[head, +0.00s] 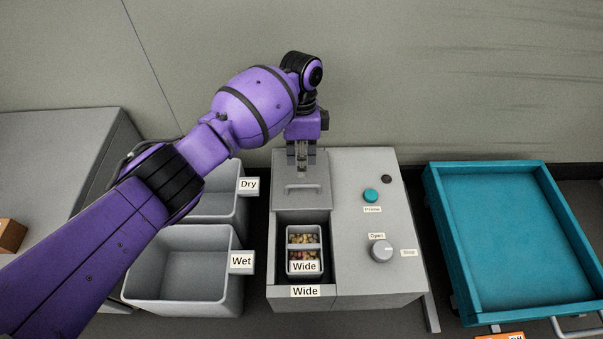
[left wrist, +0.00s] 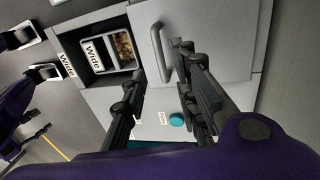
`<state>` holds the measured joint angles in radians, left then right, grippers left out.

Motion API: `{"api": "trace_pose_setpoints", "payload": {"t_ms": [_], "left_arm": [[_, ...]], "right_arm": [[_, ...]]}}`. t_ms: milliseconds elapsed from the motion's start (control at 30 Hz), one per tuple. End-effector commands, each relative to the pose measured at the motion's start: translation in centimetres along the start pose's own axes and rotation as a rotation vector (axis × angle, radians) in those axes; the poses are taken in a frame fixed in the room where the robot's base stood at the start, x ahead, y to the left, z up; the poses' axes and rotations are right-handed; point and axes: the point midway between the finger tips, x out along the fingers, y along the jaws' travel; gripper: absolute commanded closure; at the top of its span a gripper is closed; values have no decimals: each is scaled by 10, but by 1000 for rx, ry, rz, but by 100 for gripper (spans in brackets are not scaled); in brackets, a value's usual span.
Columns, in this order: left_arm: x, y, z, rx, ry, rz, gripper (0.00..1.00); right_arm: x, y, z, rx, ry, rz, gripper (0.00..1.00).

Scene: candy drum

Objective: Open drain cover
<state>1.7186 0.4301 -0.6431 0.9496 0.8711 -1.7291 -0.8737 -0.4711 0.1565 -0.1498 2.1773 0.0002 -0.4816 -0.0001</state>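A grey flat panel with a bar handle, which looks like the drain cover (head: 314,169), lies on top of the grey machine (head: 363,220), behind an open recess. Its handle (head: 303,187) shows in the head view and also in the left wrist view (left wrist: 160,54). My left gripper (head: 301,168) points down over the panel, just behind the handle in the head view. In the left wrist view its two fingers (left wrist: 157,65) are apart with the handle appearing between them. I cannot tell whether they touch it. My right gripper is not in view.
A small bin labelled Wide (head: 304,267) with candy sits in the recess. A teal button (head: 370,195) and a grey knob (head: 381,250) are to the right. Bins labelled Wet (head: 190,310) and Dry (head: 213,206) stand left. An empty teal tray (head: 510,235) stands right.

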Motion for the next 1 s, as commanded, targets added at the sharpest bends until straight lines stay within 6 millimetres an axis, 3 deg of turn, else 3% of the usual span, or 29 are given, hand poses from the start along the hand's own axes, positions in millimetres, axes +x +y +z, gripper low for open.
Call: {"api": "trace_pose_setpoints", "payload": {"t_ms": [100,333,1000], "left_arm": [[-27,-1,0,0,1,-3,73],[-56,0,0,0,1,-1,73],[-61,0,0,0,0,1,73]], "right_arm": [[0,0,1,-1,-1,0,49],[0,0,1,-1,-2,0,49],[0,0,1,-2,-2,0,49]]}}
